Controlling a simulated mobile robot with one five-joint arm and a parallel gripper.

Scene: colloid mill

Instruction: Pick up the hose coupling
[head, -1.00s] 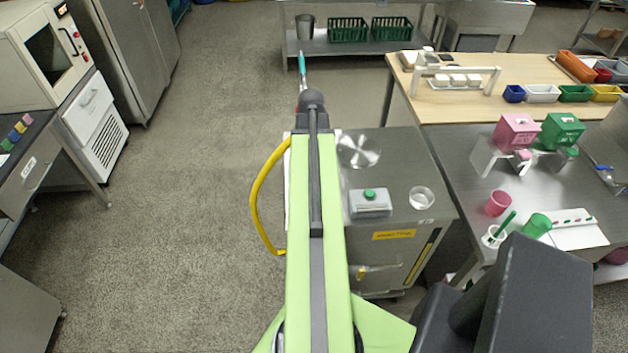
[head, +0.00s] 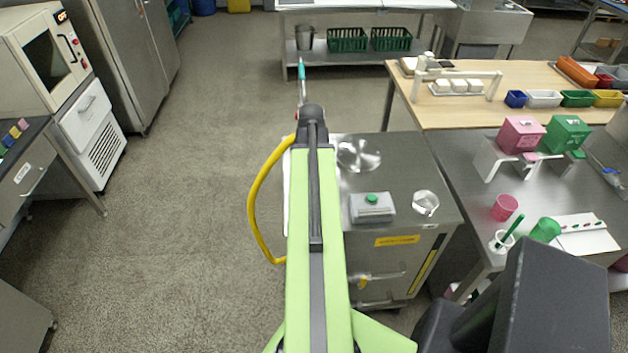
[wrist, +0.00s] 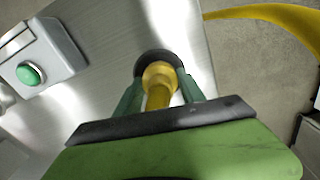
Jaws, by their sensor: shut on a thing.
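In the wrist view my gripper (wrist: 160,92) is shut on the yellow hose coupling (wrist: 160,76), which lies between its dark green fingers. A dark round ring sits just behind the coupling. The polished steel top of the cabinet (wrist: 110,70) lies below and around it. In the head view my own arm covers the gripper and the coupling. I cannot tell whether the coupling still touches the machine.
A yellow hose (head: 252,205) loops left of the steel cabinet (head: 405,160); it also shows in the wrist view (wrist: 265,14). The left floor is clear.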

